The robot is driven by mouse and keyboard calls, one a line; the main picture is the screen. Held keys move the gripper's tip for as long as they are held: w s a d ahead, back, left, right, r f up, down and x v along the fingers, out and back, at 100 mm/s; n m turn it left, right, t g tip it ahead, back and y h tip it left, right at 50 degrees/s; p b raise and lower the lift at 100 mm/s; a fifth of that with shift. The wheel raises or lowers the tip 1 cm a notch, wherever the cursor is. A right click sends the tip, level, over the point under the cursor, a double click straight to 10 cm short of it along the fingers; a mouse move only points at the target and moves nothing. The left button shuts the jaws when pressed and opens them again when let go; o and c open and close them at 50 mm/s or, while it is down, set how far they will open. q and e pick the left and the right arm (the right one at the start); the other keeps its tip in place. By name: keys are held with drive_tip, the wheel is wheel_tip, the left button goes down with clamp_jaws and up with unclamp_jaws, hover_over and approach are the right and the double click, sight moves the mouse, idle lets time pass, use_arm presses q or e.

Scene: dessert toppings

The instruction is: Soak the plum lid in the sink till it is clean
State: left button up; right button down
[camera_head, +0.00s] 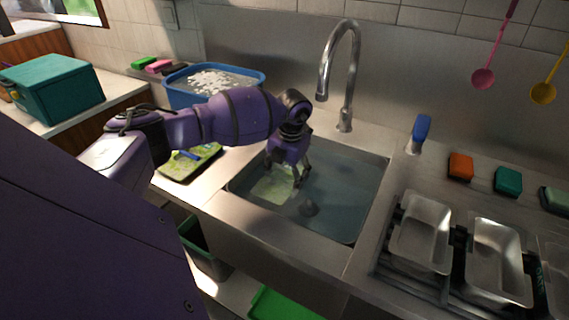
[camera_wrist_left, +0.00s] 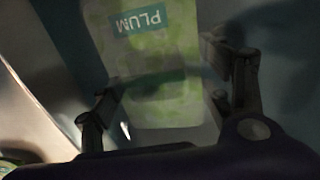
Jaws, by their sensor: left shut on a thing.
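The plum lid (camera_head: 271,189) is pale with yellow-green smears and is in the left part of the sink (camera_head: 351,222). In the left wrist view the lid (camera_wrist_left: 150,62) shows a teal label reading PLUM, and green patches remain visible on its surface. My left gripper (camera_head: 286,177) reaches down into the sink and is shut on the lid; in the wrist view its fingers (camera_wrist_left: 168,100) are on either side of it. The sink seems to hold bluish water, and a dark drain shows at its bottom. My right gripper is not in view.
A curved faucet (camera_head: 345,70) stands behind the sink. A blue tub of foamy water (camera_head: 258,76) is at the back left, with a yellow-green smeared tray (camera_head: 174,174) in front. Metal pans (camera_head: 422,232) sit in a rack at right.

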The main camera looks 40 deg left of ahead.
sight(285, 179)
use_arm(q)
drive_tip(key=shift+f+b, duration=0.8)
drive_tip(key=shift+f, duration=1)
drive_tip(key=shift+f+b, duration=0.35)
drive_tip(key=shift+f, duration=0.3)
drive_tip(key=o, duration=1.3)
